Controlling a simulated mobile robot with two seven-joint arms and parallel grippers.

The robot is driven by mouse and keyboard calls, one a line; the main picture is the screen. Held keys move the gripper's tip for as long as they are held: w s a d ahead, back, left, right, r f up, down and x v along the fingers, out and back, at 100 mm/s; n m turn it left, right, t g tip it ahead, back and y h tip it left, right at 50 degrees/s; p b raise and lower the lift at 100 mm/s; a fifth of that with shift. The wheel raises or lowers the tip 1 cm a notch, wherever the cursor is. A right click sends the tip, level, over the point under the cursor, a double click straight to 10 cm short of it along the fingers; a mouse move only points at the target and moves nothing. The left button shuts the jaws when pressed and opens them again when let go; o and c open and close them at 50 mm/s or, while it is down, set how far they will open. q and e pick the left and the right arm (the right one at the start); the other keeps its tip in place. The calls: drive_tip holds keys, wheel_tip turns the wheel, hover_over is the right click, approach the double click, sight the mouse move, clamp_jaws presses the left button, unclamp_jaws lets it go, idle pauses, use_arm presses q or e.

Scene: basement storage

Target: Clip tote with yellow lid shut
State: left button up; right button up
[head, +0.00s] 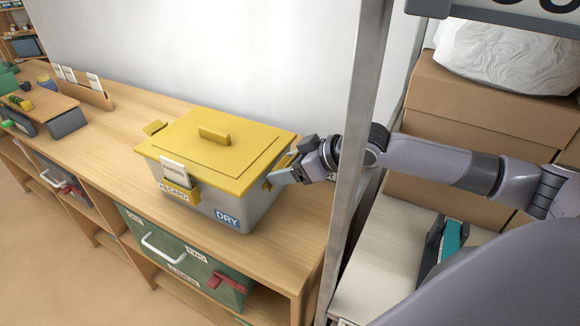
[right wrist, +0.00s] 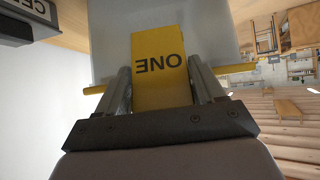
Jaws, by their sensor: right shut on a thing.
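The grey tote (head: 240,208) stands on the wooden bench top, with a "DRY" label on its front. Its yellow lid (head: 225,140) lies on top, with a raised handle. My right gripper (head: 290,174) is at the tote's right side, shut on a yellow clip. In the right wrist view this clip (right wrist: 160,75), marked "ONE", sits between the two fingers. A yellow clip (head: 154,127) on the left side sticks outward. A yellow piece on the front (head: 208,197) is partly covered by a white card (head: 175,172). My left gripper is not in view.
A grey metal post (head: 352,130) stands close to my right arm. Cardboard boxes (head: 480,100) fill the shelf at right. A green drawer (head: 170,255) is under the bench top (head: 115,150). Small bins and a card holder (head: 82,88) stand at left.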

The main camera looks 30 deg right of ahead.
idle(0.3)
drive_tip(key=o, duration=0.7)
drive_tip(key=shift+b+v, duration=0.35)
drive_tip(key=shift+v, duration=3.2)
